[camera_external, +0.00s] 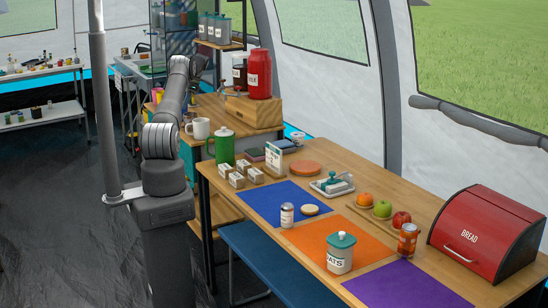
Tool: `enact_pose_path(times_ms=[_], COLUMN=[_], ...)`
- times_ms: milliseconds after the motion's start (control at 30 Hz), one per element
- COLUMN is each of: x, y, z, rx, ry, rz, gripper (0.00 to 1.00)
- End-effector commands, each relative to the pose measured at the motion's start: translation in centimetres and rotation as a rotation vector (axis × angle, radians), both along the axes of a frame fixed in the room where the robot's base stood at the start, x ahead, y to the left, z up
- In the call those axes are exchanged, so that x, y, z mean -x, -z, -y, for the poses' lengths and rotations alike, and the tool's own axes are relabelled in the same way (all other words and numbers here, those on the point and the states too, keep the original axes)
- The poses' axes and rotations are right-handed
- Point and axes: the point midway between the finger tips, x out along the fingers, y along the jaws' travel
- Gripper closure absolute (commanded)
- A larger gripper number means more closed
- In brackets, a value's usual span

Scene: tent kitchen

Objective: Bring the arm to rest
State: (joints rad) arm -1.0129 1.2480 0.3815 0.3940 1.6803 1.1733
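My arm (172,110) rises from its dark base at the left of the table, bends at the top and points away from the camera towards the rear counter. Its far end is near the shelf with grey canisters, to the left of the red dispenser. My gripper cannot be made out; the arm's own links seem to hide it. Nothing can be seen held by the arm.
The wooden table (330,164) holds a green pot (224,147), small tins (237,180), a butter dish (333,186), fruit, a teal-lidded jar (340,254) and a red bread box (490,232). A grey pole (103,100) stands left of my arm.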

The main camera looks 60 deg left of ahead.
Motion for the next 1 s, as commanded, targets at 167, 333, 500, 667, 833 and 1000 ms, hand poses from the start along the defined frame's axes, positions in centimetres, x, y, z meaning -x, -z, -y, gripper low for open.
enact_pose_path(times_ms=[167, 333, 500, 667, 833, 1000], x=[-0.1, 1.1, 2.5, 3.8, 4.2, 3.8], y=[-0.2, 2.5, 5.5, 8.4, 7.9, 4.9], z=[0.1, -0.1, -0.3, -0.5, -0.7, 0.0], rx=[0.004, 0.003, 0.003, 0.004, -0.005, 0.000], ry=[-0.001, 0.000, -0.002, -0.001, 0.000, 0.002], rz=[-0.003, -0.001, -0.002, -0.002, 0.004, 0.000], gripper=[0.69, 0.69, 0.69, 0.69, 0.69, 0.69])
